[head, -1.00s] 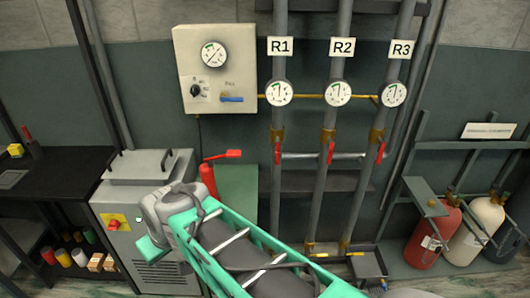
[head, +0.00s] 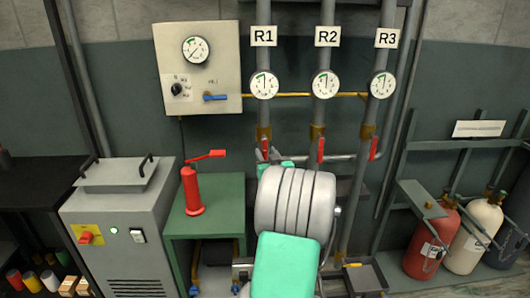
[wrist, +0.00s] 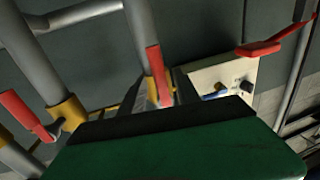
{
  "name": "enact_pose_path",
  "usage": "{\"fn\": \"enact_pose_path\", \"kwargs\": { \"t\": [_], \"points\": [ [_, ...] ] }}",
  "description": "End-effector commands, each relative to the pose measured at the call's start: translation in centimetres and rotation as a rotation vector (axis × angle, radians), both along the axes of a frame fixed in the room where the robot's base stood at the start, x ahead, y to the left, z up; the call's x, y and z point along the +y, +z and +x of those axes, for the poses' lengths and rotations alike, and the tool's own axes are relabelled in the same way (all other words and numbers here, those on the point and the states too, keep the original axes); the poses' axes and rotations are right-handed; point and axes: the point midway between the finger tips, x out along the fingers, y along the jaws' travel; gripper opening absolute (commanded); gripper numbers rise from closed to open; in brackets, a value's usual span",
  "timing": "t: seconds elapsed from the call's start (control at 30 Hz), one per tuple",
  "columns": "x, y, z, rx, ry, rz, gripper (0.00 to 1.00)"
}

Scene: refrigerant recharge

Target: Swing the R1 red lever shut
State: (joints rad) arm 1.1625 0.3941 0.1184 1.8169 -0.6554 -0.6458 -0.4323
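The R1 red lever (head: 265,149) hangs down along the R1 pipe, below the R1 gauge (head: 264,85). Its lower part is hidden behind my arm in the head view. In the wrist view the R1 lever (wrist: 156,64) shows near the middle, in front of its pipe. My gripper (wrist: 159,92) is just below it, with grey fingers apart on either side of the lever's lower end. Contact cannot be made out. In the head view my arm hides most of the gripper.
The R2 red lever (head: 320,149) and R3 red lever (head: 373,148) hang on the neighbouring pipes. A red hand pump (head: 193,190) with a raised handle stands on a green table (head: 223,205) at the left. Gas cylinders (head: 431,240) stand at the right.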

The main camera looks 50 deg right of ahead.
Motion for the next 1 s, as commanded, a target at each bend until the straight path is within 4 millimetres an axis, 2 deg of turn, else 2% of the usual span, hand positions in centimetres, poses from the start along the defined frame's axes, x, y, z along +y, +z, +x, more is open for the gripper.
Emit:
{"fn": "enact_pose_path", "kwargs": {
  "t": [0.1, 0.37, 0.83, 1.0],
  "points": [
    [-0.69, 0.05, 1.07, 0.001, 0.001, -0.001, 0.39],
    [-0.89, -0.04, 1.26, 0.001, 0.000, 0.001, 0.39],
    [-0.86, -0.03, 1.24, 0.001, 0.000, 0.001, 0.01],
    [-0.87, -0.02, 1.23, 0.001, 0.000, 0.001, 0.00]
  ]
}}
